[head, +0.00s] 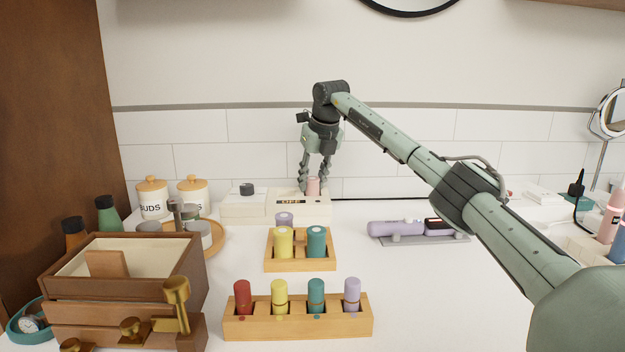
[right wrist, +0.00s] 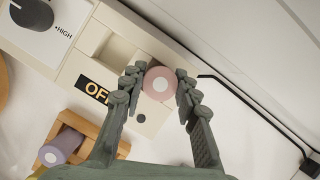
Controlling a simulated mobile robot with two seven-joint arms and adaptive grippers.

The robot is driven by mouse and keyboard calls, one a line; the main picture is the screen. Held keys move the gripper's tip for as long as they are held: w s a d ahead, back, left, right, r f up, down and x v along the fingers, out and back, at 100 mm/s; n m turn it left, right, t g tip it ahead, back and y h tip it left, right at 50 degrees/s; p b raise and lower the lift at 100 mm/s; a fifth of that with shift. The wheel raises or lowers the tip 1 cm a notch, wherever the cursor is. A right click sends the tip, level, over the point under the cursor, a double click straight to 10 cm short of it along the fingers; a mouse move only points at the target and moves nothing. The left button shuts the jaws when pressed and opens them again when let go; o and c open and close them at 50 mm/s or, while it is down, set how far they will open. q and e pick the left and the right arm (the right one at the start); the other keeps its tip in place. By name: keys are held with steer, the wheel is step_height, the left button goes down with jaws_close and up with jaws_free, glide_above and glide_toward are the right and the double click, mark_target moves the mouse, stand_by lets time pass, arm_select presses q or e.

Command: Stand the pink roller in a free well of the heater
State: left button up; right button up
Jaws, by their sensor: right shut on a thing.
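The pink roller (head: 313,186) is upright between the fingers of my right gripper (head: 315,184), at the right end of the heater. The right wrist view shows its round pink end with a white centre (right wrist: 160,84) and the gripper (right wrist: 158,88) shut on it. The heater (head: 288,208) is a long cream box against the back wall. It has a dark dial (right wrist: 32,14), an OFF label and open wells (right wrist: 112,47) left of the roller. I cannot tell whether the roller's lower end is inside a well or just above one. My left gripper is not in view.
A wooden rack (head: 300,266) with purple, yellow and teal rollers stands before the heater. A longer rack (head: 298,327) with several rollers is nearer. A lilac appliance (head: 410,228) lies right. A wooden box (head: 125,285) and jars stand left. White counter is clear between.

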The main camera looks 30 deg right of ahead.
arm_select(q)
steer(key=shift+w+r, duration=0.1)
arm_select(e)
steer(key=o, duration=1.1)
steer(key=shift+f, duration=0.15)
steer(key=shift+o, duration=0.2)
steer(key=shift+s+r, duration=0.15)
steer(key=shift+r, duration=0.4)
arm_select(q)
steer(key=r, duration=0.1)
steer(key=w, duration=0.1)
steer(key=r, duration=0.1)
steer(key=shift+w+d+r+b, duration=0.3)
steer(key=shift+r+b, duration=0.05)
arm_select(e)
steer(key=v, duration=1.1)
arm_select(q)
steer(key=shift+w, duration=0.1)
arm_select(e)
steer(key=shift+s+a, duration=0.1)
